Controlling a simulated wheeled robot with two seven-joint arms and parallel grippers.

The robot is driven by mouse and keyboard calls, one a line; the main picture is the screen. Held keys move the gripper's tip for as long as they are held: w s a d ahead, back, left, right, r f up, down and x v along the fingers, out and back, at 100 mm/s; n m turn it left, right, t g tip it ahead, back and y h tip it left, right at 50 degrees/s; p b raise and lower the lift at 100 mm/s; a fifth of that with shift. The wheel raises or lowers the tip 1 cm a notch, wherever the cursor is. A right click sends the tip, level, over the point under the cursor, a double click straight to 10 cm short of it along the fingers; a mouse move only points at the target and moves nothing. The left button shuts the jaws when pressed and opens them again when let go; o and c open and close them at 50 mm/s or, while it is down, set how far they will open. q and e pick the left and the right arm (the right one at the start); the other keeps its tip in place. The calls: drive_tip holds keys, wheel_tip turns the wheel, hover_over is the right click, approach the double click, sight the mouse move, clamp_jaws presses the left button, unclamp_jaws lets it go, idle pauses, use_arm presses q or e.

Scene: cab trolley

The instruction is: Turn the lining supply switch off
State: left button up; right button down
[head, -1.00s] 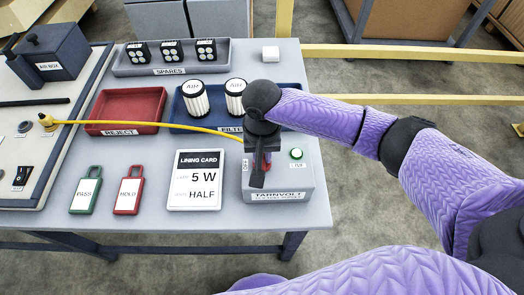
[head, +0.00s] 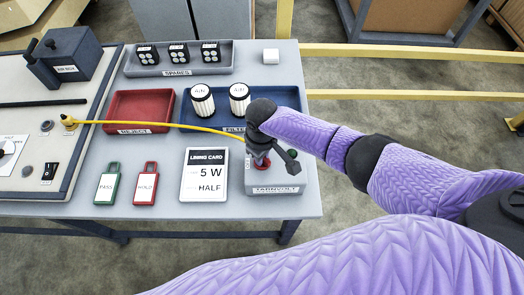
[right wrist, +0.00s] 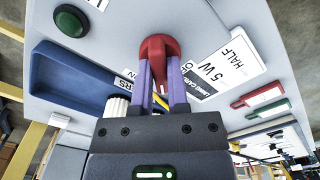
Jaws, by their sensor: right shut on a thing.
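The lining supply box (head: 262,183), labelled TARNVOLT, stands at the table's front right corner. Its red switch knob (right wrist: 157,46) shows in the right wrist view between the two purple fingers. My right gripper (right wrist: 161,75) is shut on this knob. In the head view my right gripper (head: 264,160) covers most of the box top, and only a bit of red shows below it. The round green lamp (right wrist: 72,18) on the box looks dark. The knob's pointing direction against its markings is hard to read. My left gripper is not in view.
The lining card (head: 205,175), reading 5 W and HALF, lies left of the box. A blue filter tray (head: 190,117) is behind it. A yellow cable (head: 160,125) runs across the table to the box. Green and red tags (head: 146,185) lie farther left.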

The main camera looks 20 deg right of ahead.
drive_tip(key=n, duration=0.4)
drive_tip(key=shift+p, duration=0.35)
drive_tip(key=shift+n, duration=1.2)
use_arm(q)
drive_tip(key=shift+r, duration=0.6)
use_arm(e)
drive_tip(key=shift+n, duration=0.8)
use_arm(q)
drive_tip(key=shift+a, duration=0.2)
use_arm(e)
drive_tip(key=c, duration=0.6)
unclamp_jaws()
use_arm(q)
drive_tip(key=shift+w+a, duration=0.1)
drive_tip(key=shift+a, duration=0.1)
